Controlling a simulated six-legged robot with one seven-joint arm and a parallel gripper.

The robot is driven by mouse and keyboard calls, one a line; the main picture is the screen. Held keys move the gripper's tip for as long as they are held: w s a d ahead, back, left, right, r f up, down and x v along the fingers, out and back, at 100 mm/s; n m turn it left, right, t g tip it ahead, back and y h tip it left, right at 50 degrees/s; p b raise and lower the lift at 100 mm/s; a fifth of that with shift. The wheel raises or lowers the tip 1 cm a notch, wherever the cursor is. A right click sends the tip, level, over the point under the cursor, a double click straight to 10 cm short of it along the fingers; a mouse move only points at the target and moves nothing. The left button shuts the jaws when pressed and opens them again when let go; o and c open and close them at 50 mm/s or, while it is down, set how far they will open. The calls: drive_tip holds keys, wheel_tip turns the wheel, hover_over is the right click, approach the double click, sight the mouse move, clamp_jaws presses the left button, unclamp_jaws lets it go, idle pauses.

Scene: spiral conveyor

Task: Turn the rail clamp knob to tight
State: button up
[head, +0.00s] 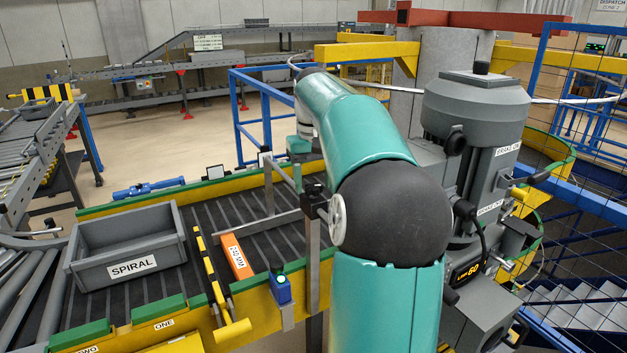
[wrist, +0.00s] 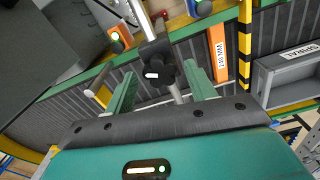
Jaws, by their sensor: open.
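The rail clamp knob (wrist: 157,62) is black and lobed with a white mark on its face. It sits on a grey metal rod in the wrist view. In the head view a dark knob (head: 312,202) shows at the post beside my arm, partly hidden. My gripper (wrist: 160,70) is open, with a green finger on either side of the knob in the picture. The fingers appear apart from it, with nothing held; depth is hard to judge. In the head view the end of my arm hangs above the conveyor, its fingers not clear.
A grey SPIRAL tote (head: 130,255) stands on the conveyor at left. An orange 240 MM block (head: 237,258) lies beside a yellow-black striped bar (head: 208,268). A blue box with a green button (head: 280,287) sits at the yellow edge. A grey motor unit (head: 478,130) stands at right.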

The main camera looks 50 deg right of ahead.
drive_tip(key=shift+f, duration=0.1)
drive_tip(key=c, duration=1)
drive_tip(key=shift+o, duration=0.2)
drive_tip(key=shift+a+m, duration=0.1)
drive_tip(key=shift+m, duration=0.2)
drive_tip(key=m, duration=1.2)
drive_tip(key=shift+m, duration=1.8)
